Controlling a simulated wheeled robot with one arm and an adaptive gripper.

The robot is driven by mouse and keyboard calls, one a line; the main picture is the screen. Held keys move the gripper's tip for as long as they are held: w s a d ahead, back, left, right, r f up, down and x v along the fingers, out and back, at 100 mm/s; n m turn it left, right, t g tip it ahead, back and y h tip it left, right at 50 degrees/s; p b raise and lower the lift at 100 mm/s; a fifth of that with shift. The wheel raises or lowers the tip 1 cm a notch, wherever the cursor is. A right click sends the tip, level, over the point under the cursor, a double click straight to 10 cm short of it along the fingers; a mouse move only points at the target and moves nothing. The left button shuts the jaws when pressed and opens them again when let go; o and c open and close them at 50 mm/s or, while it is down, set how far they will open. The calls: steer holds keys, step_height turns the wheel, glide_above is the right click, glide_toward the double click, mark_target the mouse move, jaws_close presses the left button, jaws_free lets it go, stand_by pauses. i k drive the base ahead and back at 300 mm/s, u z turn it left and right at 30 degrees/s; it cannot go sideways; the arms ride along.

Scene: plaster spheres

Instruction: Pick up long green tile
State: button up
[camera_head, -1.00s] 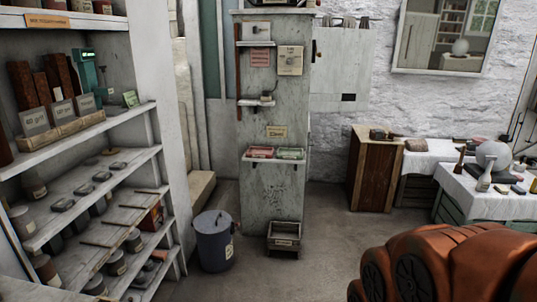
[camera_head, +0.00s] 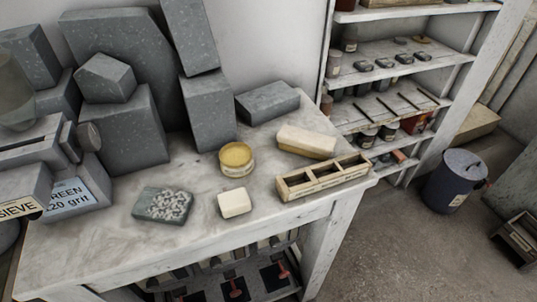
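I see no clearly long green tile in this view. A short, dark grey-green slab with pale speckled marks on its top (camera_head: 162,205) lies flat near the front of the marble-topped table (camera_head: 110,240); I cannot tell whether it is a tile. My gripper is not in view.
A small white block (camera_head: 235,204), a yellow tin (camera_head: 236,158), a cream block (camera_head: 306,141) and an empty divided wooden tray (camera_head: 322,177) lie on the table. Grey stone blocks (camera_head: 125,125) crowd its back left. Shelves (camera_head: 400,75) and a bin (camera_head: 455,180) stand right.

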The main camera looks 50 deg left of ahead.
mark_target(167, 206)
steer(key=u, duration=4.65)
steer(key=k, duration=0.6)
steer(key=z, duration=0.3)
steer(key=i, duration=0.5)
